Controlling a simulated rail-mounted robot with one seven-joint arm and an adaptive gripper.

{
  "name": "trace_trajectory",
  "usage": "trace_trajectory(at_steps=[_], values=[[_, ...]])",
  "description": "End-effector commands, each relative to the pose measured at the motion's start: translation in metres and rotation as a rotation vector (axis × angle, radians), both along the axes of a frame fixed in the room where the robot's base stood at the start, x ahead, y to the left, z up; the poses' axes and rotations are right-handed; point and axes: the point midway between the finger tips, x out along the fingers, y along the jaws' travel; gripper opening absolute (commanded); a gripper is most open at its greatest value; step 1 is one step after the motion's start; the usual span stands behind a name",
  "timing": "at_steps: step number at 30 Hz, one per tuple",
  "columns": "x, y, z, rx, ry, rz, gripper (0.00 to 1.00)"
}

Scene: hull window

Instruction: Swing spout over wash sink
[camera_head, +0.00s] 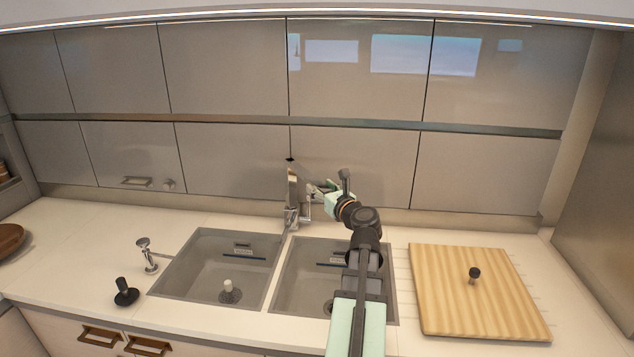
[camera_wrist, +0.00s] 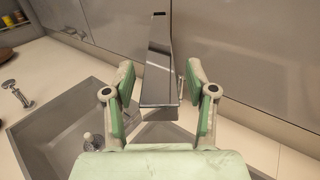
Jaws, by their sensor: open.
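The chrome faucet with its flat spout (camera_head: 292,192) stands behind the divider between two sink basins. The spout points forward, roughly above that divider. In the wrist view the spout (camera_wrist: 158,75) lies between the two fingers of my gripper (camera_wrist: 160,80), with a visible gap on the left and a smaller one on the right. My gripper (camera_head: 322,192) is open, at the right side of the faucet in the head view. The left basin (camera_head: 205,260) and right basin (camera_head: 293,270) each have a small label, too small to read. My arm hides part of the right basin.
A wooden board (camera_head: 450,300) with a dark knob lies right of the basins. A small chrome fixture (camera_head: 147,253) and a black-handled stopper (camera_head: 125,292) stand left of them. A pale plug (camera_head: 228,288) is in the left basin. Cabinet fronts (camera_head: 350,165) rise close behind the faucet.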

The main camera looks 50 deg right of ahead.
Motion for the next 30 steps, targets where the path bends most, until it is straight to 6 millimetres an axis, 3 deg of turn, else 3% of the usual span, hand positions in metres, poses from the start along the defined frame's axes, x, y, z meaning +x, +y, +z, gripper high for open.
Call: trace_trajectory(at_steps=[7,18,23,30], values=[[0.023,-0.011,0.000,0.000,0.000,0.001,0.56],[0.026,-0.011,0.000,0.000,0.000,0.001,0.56],[0.025,-0.012,0.000,0.000,0.000,0.001,0.00],[0.026,-0.012,0.000,0.001,0.000,-0.003,0.00]])
